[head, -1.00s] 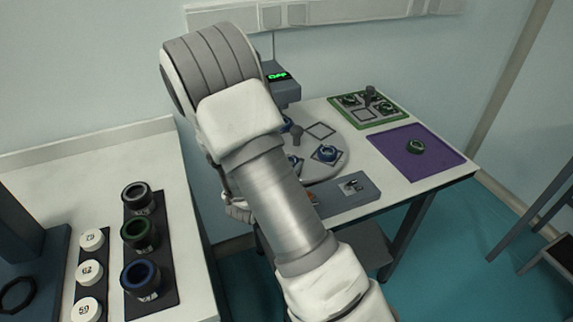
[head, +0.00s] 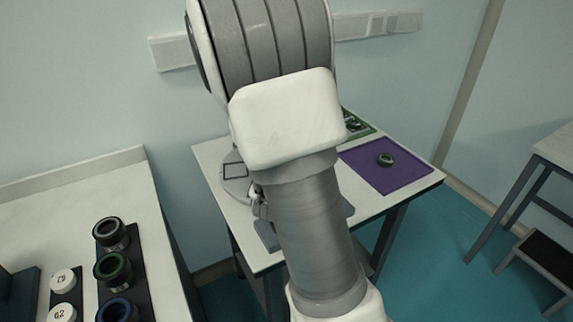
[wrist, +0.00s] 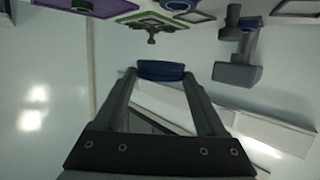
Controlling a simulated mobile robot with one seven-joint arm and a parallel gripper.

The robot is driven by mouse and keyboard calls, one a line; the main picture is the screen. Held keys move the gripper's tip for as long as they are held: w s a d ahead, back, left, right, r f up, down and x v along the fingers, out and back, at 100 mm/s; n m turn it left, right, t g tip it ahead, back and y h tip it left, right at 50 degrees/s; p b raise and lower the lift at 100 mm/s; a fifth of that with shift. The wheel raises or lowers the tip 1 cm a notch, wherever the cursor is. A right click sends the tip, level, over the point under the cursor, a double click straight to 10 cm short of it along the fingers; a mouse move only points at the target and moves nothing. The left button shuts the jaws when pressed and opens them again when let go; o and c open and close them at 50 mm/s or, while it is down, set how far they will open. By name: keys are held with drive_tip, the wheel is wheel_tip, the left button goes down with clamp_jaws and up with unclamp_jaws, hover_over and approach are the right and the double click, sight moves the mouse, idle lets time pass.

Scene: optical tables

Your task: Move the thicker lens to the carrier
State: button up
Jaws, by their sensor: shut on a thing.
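My gripper (wrist: 160,76) is shut on a dark blue lens (wrist: 162,69), which sits between the fingertips in the wrist view, seen edge-on. It is held in the air, clear of the table. My arm hides the gripper's fingers in the head view. A green-ringed lens (head: 385,160) lies on the purple mat (head: 408,187). The round grey plate (head: 234,187) with a square outline is mostly hidden behind my arm. I cannot tell for certain which part is the carrier, nor compare lens thickness.
A green-edged tray (head: 358,126) stands at the table's back, partly hidden. A grey device (wrist: 236,72) shows in the wrist view. On the left bench are black-, green- and blue-ringed cylinders (head: 112,270) and white discs (head: 64,280). A wall rail (head: 375,24) runs behind.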

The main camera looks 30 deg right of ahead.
drive_tip(key=shift+r, duration=0.25)
drive_tip(key=w+a+r+n+t+y+p, duration=0.1)
drive_tip(key=w+a+r+n+y, duration=0.1)
drive_tip(key=a, duration=0.8)
drive_tip(key=w+a+r+n+t+y+p, duration=0.2)
drive_tip(key=a+n+y, duration=0.1)
drive_tip(key=a, duration=0.7)
drive_tip(key=shift+n+t+y, duration=0.3)
drive_tip(key=shift+y, duration=0.3)
drive_tip(key=shift+w+d, duration=0.1)
